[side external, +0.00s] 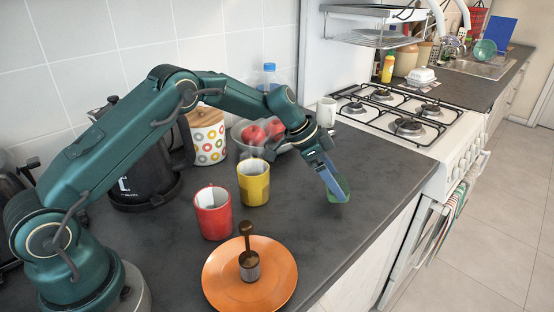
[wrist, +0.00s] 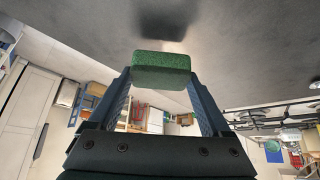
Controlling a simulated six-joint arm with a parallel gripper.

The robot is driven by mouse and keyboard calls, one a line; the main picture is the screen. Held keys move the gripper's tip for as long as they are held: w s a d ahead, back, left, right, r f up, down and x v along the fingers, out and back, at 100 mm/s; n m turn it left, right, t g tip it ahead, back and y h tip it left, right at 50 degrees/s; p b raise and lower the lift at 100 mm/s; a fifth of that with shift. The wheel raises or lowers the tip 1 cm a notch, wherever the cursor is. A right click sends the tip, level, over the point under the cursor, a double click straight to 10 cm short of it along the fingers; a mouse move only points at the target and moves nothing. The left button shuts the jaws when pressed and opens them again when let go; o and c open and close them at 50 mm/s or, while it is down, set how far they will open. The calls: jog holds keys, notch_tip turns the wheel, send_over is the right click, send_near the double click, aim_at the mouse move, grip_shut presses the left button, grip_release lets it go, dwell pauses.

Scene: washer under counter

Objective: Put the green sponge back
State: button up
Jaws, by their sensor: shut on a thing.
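The green sponge (side external: 344,198) is held at the tip of my gripper (side external: 335,186), just above the dark counter near its front edge. In the wrist view the sponge (wrist: 161,60) lies crosswise between the two fingertips (wrist: 162,74), which press on its ends. A dark shadow lies on the counter beyond it. Whether the sponge touches the counter, I cannot tell for sure.
An orange plate (side external: 223,284) with a brown-handled tool, a red mug (side external: 213,212) and a yellow mug (side external: 253,182) stand left of my gripper. A fruit bowl (side external: 240,136) is behind. The stove (side external: 400,125) is right; the sink (side external: 480,69) lies beyond. Counter around my gripper is clear.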

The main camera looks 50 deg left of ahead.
jog(key=shift+f, duration=1.25)
jog(key=shift+f, duration=0.15)
jog(key=o, duration=1.2)
jog(key=shift+o, duration=0.2)
